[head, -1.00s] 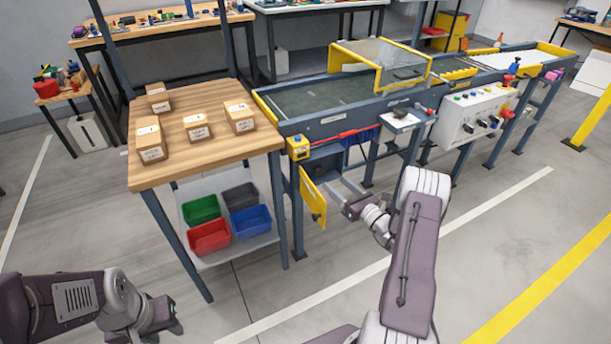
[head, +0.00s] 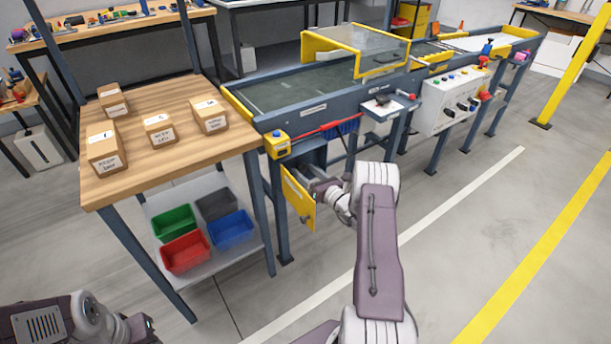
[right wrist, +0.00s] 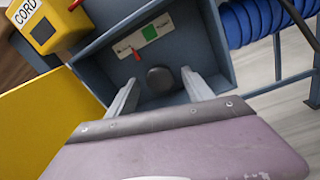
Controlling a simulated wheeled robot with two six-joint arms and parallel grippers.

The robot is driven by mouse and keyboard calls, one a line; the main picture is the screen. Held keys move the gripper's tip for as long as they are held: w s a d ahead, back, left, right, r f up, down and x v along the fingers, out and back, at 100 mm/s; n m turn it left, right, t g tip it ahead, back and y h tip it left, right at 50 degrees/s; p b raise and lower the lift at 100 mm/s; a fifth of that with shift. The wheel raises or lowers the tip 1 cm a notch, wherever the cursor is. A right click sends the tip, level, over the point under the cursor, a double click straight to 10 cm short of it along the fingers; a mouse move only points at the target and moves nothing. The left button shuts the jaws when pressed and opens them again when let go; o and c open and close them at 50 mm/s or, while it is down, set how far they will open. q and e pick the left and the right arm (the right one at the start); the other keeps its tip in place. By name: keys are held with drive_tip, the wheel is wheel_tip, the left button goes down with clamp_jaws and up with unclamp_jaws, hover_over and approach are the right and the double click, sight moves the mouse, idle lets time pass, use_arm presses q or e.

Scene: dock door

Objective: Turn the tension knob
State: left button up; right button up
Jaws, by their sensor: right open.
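The tension knob (right wrist: 161,78) is a dark round knob inside an open grey-blue recess in the right wrist view. Above it are a label with a green patch (right wrist: 149,33) and a small red pointer (right wrist: 135,54). My right gripper (right wrist: 160,84) is open, its two fingers reaching into the recess to the left and right of the knob. I cannot tell whether they touch it. In the head view the right gripper (head: 322,188) is beside the open yellow door (head: 297,199), and the knob is hidden. My left gripper (head: 142,327) is low at the left, its jaws unclear.
The yellow door hangs open left of the recess, also in the wrist view (right wrist: 45,125). A yellow cord box (right wrist: 55,25) is above it, and a blue coiled hose (right wrist: 250,20) is at the right. A wooden table (head: 185,150) with cartons stands left of the conveyor (head: 330,92).

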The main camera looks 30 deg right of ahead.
drive_tip(key=shift+c, duration=0.2)
clamp_jaws()
drive_tip(key=shift+m, duration=0.4)
drive_tip(key=m+p, duration=0.1)
drive_tip(key=m, duration=0.6)
drive_tip(key=shift+t+p, duration=0.3)
drive_tip(key=shift+p, duration=0.1)
drive_tip(key=m, duration=0.4)
drive_tip(key=shift+a+m+h+p, duration=0.1)
drive_tip(key=shift+m+h+p, duration=0.2)
drive_tip(key=shift+p, duration=0.1)
drive_tip(key=shift+f+m+h+p, duration=0.1)
drive_tip(key=shift+m+h+p, duration=0.25)
drive_tip(key=shift+m, duration=1.65)
